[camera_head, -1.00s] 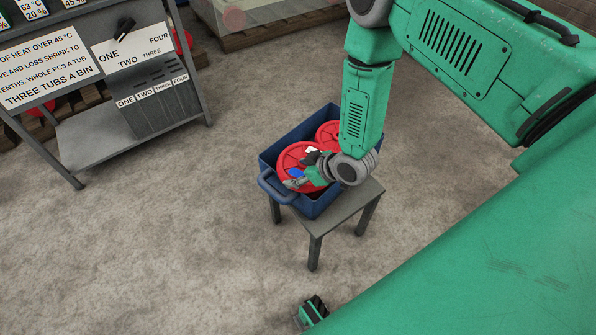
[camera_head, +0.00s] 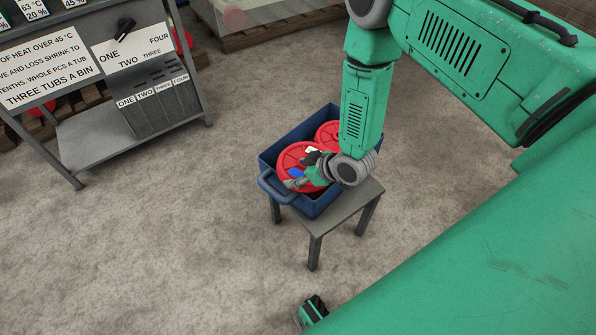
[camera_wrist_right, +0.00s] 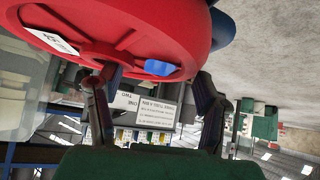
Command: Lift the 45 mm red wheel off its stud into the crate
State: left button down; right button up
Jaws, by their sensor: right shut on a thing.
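A blue crate (camera_head: 320,206) stands on a small grey table. Two red wheels show in or over it. The front red wheel (camera_head: 290,156) has a blue mark and lies within the crate's outline, tilted; I cannot tell whether it touches the bottom. The back red wheel (camera_head: 327,133) is partly hidden by my right arm. My right gripper (camera_head: 298,181) is shut on the front wheel at the crate's near side. In the right wrist view the held red wheel (camera_wrist_right: 130,30), with a white label and blue mark, fills the top, and the gripper (camera_wrist_right: 155,95) reaches its underside. The stud is not visible.
The small grey table (camera_head: 338,222) carries the crate. A grey metal stand (camera_head: 185,110) with signs and numbered slots is at upper left. Red round things show behind it. Green parts of mine fill the right.

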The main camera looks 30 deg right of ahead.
aim_at(317, 189)
jog(key=shift+w, duration=0.1)
dwell(0.3)
jog(key=shift+f+b, duration=0.3)
jog(key=shift+f, duration=0.05)
jog(key=shift+r, duration=0.1)
jog(key=shift+r+p, duration=0.3)
jog(key=shift+p, duration=0.1)
jog(key=o, duration=2.1)
jog(key=shift+f, duration=0.1)
jog(key=shift+s+d+p, duration=0.45)
jog(key=shift+s+d, duration=0.15)
jog(key=shift+s, duration=0.8)
jog(key=shift+s+d+p, duration=0.5)
jog(key=shift+s+d, duration=0.15)
jog(key=shift+s, duration=0.75)
jog(key=shift+s+d+p, duration=0.45)
jog(key=shift+s+d, duration=0.15)
jog(key=shift+s, duration=0.8)
